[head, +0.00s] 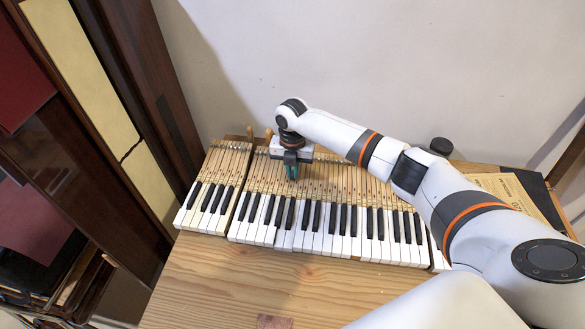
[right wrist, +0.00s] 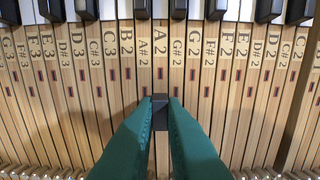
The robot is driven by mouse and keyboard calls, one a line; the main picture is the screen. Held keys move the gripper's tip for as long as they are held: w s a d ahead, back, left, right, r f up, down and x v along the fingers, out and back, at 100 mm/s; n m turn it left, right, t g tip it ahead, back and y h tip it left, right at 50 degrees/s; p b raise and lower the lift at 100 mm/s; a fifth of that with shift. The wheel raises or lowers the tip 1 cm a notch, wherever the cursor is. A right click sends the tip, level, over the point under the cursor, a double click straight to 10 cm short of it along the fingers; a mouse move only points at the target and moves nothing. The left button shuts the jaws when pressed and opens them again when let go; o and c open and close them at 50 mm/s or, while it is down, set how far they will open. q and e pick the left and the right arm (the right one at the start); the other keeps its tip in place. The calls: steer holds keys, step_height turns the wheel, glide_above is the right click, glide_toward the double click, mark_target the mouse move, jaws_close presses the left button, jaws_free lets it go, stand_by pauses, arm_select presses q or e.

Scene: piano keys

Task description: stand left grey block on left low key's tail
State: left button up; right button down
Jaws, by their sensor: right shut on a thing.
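My right gripper (head: 291,172) is over the wooden key tails, behind the black keys. It also shows in the right wrist view (right wrist: 160,108), with its green fingers shut on a small dark grey block (right wrist: 159,113). The block is over the tail marked A2 (right wrist: 160,75). I cannot tell whether it touches the wood. In the head view the block is too small to make out. The keyboard (head: 330,240) lies on the table, and I cannot tell clearly which key sits low. My left gripper is not in view.
A dark wooden piano case (head: 150,90) stands at the left. A black round object (head: 441,146) and tan sheets (head: 510,190) are at the right, near my right arm. Two small wooden pegs stand behind the keyboard.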

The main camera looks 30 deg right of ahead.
stand_by(0.7)
steer(key=shift+f, duration=0.35)
stand_by(0.5)
steer(key=c, duration=1.8)
jaws_free()
steer(key=shift+c, duration=0.2)
steer(key=shift+r+p, duration=1.15)
steer(key=shift+p, duration=0.1)
